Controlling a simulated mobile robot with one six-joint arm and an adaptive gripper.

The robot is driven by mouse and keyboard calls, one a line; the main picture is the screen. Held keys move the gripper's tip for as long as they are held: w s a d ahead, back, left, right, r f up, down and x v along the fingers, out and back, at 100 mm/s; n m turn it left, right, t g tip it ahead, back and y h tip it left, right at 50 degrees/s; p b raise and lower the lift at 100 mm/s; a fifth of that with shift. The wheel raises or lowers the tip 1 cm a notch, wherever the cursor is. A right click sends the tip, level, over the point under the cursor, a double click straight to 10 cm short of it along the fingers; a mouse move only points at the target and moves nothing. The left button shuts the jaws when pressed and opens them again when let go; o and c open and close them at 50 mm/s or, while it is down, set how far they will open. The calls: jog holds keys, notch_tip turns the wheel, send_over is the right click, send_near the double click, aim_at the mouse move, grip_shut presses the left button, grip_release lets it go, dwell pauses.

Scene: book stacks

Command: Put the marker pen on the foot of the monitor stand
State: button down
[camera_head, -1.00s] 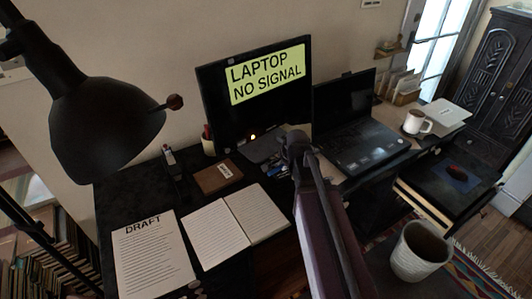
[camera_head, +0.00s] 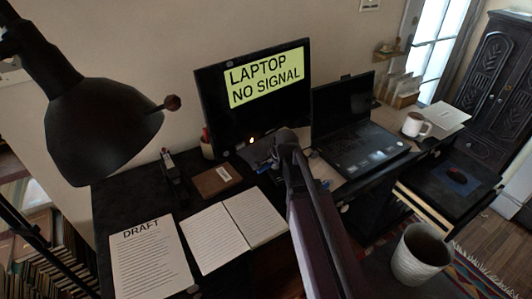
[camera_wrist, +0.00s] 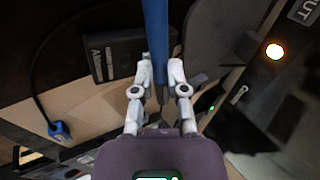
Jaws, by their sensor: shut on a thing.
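The blue marker pen (camera_wrist: 156,35) runs up from between my fingertips in the wrist view. My gripper (camera_wrist: 158,78) is shut on it. The monitor (camera_head: 252,85) stands at the back of the desk in the head view, reading "LAPTOP NO SIGNAL". The dark grey foot of its stand (camera_wrist: 212,40) appears just right of the pen in the wrist view; the height gap between them is hard to judge. In the head view the foot (camera_head: 258,153) is partly covered by my arm, which also hides my gripper and the pen.
A black labelled box (camera_wrist: 115,52) and a blue-ended cable (camera_wrist: 58,130) lie left of the pen. The laptop (camera_head: 355,135) is right of my arm. A brown box (camera_head: 216,180), open notebook (camera_head: 235,228) and pen cup (camera_head: 207,148) are to the left.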

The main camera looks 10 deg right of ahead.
send_over(266, 155)
jog(key=s, duration=0.2)
jog(key=shift+f+b, duration=0.45)
jog(key=shift+f, duration=0.05)
jog(key=shift+w, duration=0.1)
jog(key=shift+w, duration=0.25)
jog(key=shift+w+f+b, duration=0.35)
jog(key=shift+f+b, duration=0.2)
jog(key=shift+f, duration=0.05)
jog(key=shift+f+b, duration=1.2)
jog(key=shift+b, duration=0.05)
jog(key=shift+f, duration=0.1)
jog(key=shift+s+f+b, duration=0.3)
jog(key=shift+b, duration=0.3)
